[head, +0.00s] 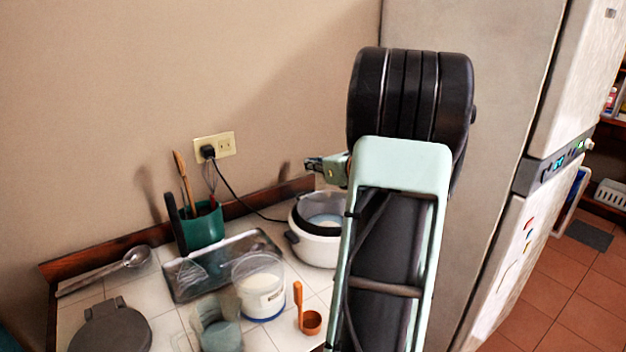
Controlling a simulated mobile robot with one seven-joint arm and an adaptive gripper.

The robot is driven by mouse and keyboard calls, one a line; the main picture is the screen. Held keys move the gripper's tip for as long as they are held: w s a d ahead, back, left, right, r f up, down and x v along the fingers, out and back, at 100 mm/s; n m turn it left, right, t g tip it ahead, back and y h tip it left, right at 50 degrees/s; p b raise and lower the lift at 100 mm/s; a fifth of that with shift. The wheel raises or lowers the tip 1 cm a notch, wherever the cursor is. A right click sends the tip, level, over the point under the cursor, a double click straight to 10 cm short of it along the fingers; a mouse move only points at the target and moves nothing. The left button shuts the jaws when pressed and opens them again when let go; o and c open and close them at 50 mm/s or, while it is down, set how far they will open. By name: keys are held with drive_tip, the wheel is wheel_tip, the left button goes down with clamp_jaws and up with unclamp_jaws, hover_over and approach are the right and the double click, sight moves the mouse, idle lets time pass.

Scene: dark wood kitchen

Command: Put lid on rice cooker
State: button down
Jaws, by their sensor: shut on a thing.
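The rice cooker (316,250) is white and stands on the tiled counter near the wall. Its top is open, with a dark inner rim and pale contents showing. My arm covers its right side. A small part of my gripper (325,168) shows left of my arm, above the cooker. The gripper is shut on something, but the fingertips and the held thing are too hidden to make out. I cannot pick out the cooker's lid for sure. A dark grey round piece (110,333) with a tab lies at the counter's lower left, cut by the picture edge.
A clear tub (260,290), an orange scoop (310,322), a glass measuring cup (218,325) and a glassy tray (222,264) crowd the counter. A cord runs to the socket (226,145). The fridge (490,150) is right.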

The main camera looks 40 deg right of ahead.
drive_tip(key=d+f, duration=0.1)
drive_tip(key=w+d+f, duration=0.1)
drive_tip(key=d+f, duration=0.1)
drive_tip(key=f, duration=0.1)
drive_tip(key=shift+w, duration=0.35)
drive_tip(key=shift+a+f+b, duration=0.1)
drive_tip(key=shift+f+b, duration=0.4)
drive_tip(key=shift+f, duration=1.3)
drive_tip(key=shift+f, duration=0.15)
drive_tip(key=c, duration=2)
unclamp_jaws()
drive_tip(key=shift+o, duration=0.2)
